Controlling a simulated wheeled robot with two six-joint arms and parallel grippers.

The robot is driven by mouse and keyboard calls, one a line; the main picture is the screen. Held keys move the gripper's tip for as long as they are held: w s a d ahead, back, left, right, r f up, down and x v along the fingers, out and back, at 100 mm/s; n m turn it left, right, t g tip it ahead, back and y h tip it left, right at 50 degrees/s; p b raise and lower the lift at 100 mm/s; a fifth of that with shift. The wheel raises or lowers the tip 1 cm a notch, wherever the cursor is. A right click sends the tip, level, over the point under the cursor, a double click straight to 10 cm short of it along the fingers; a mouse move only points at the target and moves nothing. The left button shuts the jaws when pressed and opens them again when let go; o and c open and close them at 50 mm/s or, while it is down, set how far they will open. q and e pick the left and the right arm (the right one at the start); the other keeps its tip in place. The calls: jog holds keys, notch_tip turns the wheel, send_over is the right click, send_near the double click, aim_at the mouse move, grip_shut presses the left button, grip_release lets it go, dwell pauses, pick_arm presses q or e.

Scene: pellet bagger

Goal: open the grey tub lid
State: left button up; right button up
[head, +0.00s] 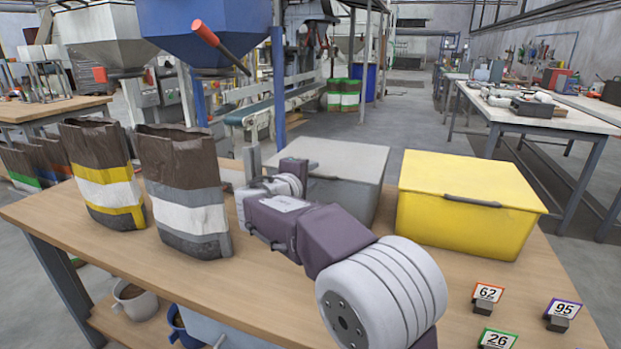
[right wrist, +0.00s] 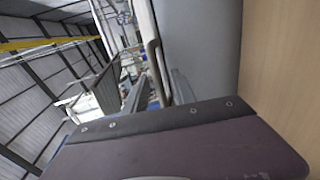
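The grey tub (head: 350,185) stands on the wooden table, left of the yellow tub, with its flat grey lid (head: 340,155) on. My right arm covers its front left part in the head view. My right gripper (head: 258,165) is at the tub's left front side, its fingers partly hidden. In the right wrist view, the fingers of my right gripper (right wrist: 158,92) are apart. A thin bar handle (right wrist: 154,65) on the grey tub's side shows between them; I cannot tell whether they touch it. My left gripper is not in view.
A closed yellow tub (head: 465,215) stands to the right. Two open bags, one yellow-striped (head: 104,180) and one grey-striped (head: 185,195), stand to the left. Number cards such as 62 (head: 487,293) are at the front right. A blue hopper (head: 200,30) rises behind.

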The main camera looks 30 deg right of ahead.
jog(key=shift+w+d, duration=0.1)
jog(key=shift+d, duration=0.05)
grip_shut()
dwell(1.4)
